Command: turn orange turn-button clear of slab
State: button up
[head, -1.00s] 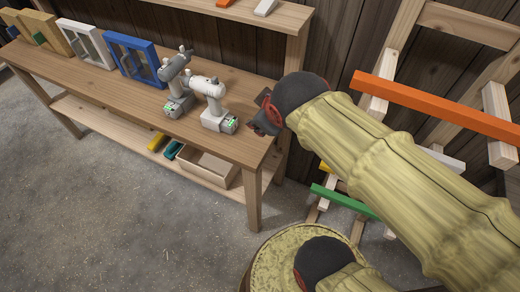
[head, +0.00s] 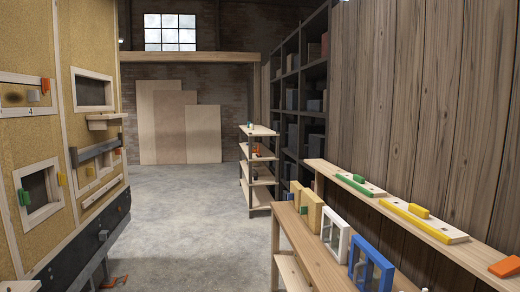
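The hut trailer's tan wall (head: 45,135) fills the left side. A small orange piece (head: 45,86) sits at the right end of a wood-framed strip there, beside a grey knob (head: 33,95) and above a "4" mark. Another small orange piece (head: 117,151) shows at the right end of a dark grey bar (head: 95,151) farther along the wall. I cannot tell which is the turn-button, nor which part is the slab. My gripper is not in view.
A framed opening (head: 41,190) has green and yellow pieces at its sides. On the right, a workbench (head: 310,250) holds coloured frames, and a wall shelf (head: 415,222) holds small boards and an orange wedge (head: 505,266). The concrete floor (head: 190,215) between is clear; a shelf rack (head: 259,170) stands beyond.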

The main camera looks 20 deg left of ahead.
aim_at(46, 82)
jog(key=u, duration=2.25)
jog(key=i+z, duration=0.1)
jog(key=i, duration=3.95)
jog(key=i+z, duration=0.15)
jog(key=z, duration=0.2)
